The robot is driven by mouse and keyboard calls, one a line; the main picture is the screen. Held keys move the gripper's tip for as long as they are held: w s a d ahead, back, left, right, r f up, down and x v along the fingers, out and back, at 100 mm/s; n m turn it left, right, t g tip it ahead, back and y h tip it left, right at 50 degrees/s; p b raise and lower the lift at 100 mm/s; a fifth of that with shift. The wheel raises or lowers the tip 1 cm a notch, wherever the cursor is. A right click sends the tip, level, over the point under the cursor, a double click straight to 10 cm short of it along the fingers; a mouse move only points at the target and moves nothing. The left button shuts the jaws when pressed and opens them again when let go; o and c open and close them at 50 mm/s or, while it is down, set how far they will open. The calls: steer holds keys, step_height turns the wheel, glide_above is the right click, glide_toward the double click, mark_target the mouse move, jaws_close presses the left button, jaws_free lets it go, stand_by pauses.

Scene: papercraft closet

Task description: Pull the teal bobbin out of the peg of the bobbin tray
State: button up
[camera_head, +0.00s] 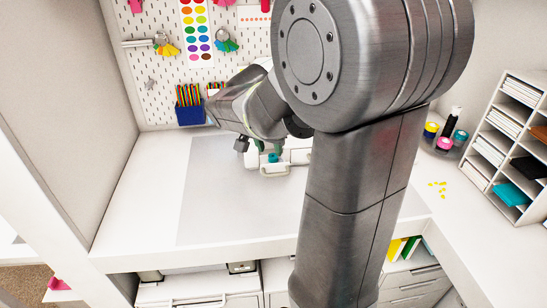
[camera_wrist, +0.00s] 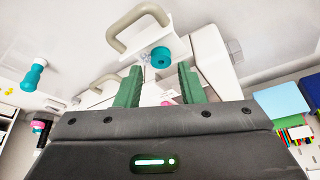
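The teal bobbin (camera_wrist: 160,57) shows in the wrist view just past my fingertips, against a white body with beige handles (camera_wrist: 118,32). It is also a small teal spot in the head view (camera_head: 273,158), at the white handled object (camera_head: 279,169) on the desk. I cannot make out the peg, or which part of the white object is the tray. My gripper (camera_wrist: 160,70) has two green fingers, spread apart with no bobbin between them. The bobbin lies roughly in line with the gap. In the head view my arm hides much of the area around it.
A second teal item (camera_wrist: 34,75) shows at the left of the wrist view. In the head view, a pencil holder (camera_head: 190,112) stands at the pegboard, paint pots (camera_head: 443,144) and a paper rack (camera_head: 510,150) stand right. The desk mat (camera_head: 215,205) is clear at left.

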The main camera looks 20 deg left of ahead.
mark_target(273, 158)
steer(key=shift+x, duration=2)
steer(key=shift+w, duration=0.1)
steer(key=shift+c, duration=0.4)
steer(key=c, duration=0.6)
steer(key=shift+c, duration=0.2)
steer(key=shift+r, duration=0.15)
step_height(273, 158, up, 13)
steer(key=p, duration=0.2)
